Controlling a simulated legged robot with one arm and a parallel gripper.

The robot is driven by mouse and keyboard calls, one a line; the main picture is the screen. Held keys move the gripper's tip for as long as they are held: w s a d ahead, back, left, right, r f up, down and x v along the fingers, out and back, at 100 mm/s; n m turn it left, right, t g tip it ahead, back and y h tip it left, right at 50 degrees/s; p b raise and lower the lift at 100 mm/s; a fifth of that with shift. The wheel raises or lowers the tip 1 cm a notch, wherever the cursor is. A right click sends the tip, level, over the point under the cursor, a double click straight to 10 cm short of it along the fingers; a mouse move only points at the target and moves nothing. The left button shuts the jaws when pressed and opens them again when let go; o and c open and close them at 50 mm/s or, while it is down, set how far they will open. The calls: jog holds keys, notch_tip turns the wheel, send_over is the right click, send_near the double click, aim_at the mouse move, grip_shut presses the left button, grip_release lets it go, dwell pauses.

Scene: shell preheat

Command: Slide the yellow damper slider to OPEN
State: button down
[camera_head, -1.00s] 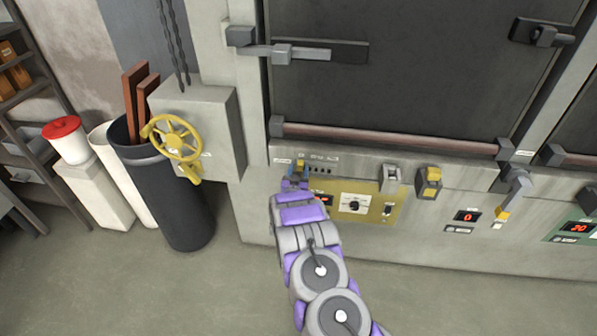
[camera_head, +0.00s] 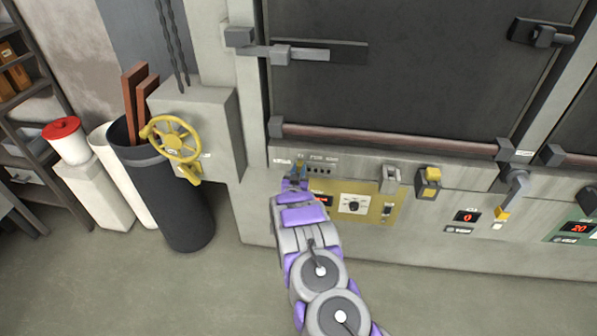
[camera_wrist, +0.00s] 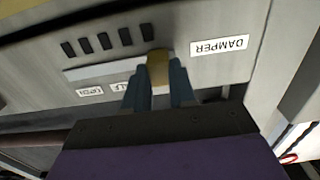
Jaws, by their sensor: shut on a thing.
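The yellow damper slider (camera_wrist: 159,66) sits at the right end of its visible slot (camera_wrist: 105,68) in the wrist view, where the panel appears upside down. The DAMPER label (camera_wrist: 219,46) is to its right, and the OPEN label (camera_wrist: 89,91) is below the slot's left part. My gripper (camera_wrist: 160,82) is shut on the slider, with a dark blue finger on each side. A label beside OPEN is partly covered by a finger. In the head view my gripper (camera_head: 298,174) reaches the panel's left part, and the slider (camera_head: 300,160) shows only as a small yellow spot.
Right of my gripper are a yellow dial panel (camera_head: 376,211), a grey switch (camera_head: 390,179) and a yellow-topped switch (camera_head: 430,182). A yellow handwheel (camera_head: 175,138) and a dark bin (camera_head: 176,205) stand to the left. The dark oven door (camera_head: 400,75) is above. The floor in front is clear.

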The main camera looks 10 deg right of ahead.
dwell(0.3)
jog(key=p, duration=0.3)
send_near(333, 165)
jog(key=x, duration=0.5)
jog(key=shift+a, duration=0.2)
jog(key=shift+f, duration=0.1)
jog(key=c, duration=1.4)
grip_release()
jog(key=o, duration=0.5)
